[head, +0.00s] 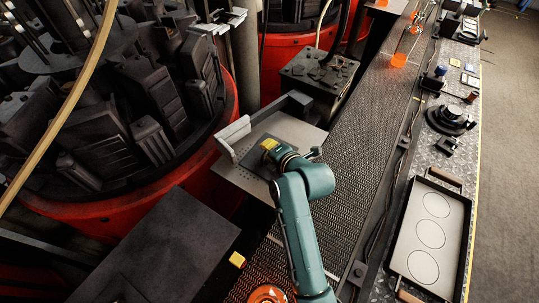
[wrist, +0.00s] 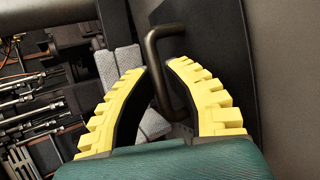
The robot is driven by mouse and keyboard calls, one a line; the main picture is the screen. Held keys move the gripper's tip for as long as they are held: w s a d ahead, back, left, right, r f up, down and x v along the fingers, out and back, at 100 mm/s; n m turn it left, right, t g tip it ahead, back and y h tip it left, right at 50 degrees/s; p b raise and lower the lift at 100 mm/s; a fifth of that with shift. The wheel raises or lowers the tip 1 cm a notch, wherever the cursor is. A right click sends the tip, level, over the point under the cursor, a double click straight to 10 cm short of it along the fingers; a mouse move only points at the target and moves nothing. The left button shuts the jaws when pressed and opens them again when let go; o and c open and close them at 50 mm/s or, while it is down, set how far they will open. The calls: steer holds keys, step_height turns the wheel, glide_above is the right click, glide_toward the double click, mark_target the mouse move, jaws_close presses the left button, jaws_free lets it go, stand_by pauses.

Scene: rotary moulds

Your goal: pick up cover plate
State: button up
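The cover plate (head: 249,157) looks like a dark flat square lying on a grey metal shelf, partly hidden by my gripper (head: 268,147). In the wrist view, a dark bent bar handle (wrist: 164,32) stands up from a dark flat surface (wrist: 215,60), which seems to be the plate. My gripper's two yellow ribbed fingers (wrist: 158,66) are apart, with the handle showing in the gap between them. I cannot tell whether either finger touches the handle.
The grey shelf (head: 225,172) has raised light brackets at its edge. A red-rimmed rotary mould (head: 228,105) stands close on the left. A dark box (head: 318,76) is behind. A long mesh walkway (head: 365,120) and a bench with a tray (head: 398,258) lie to the right.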

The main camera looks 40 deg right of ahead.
jaws_close()
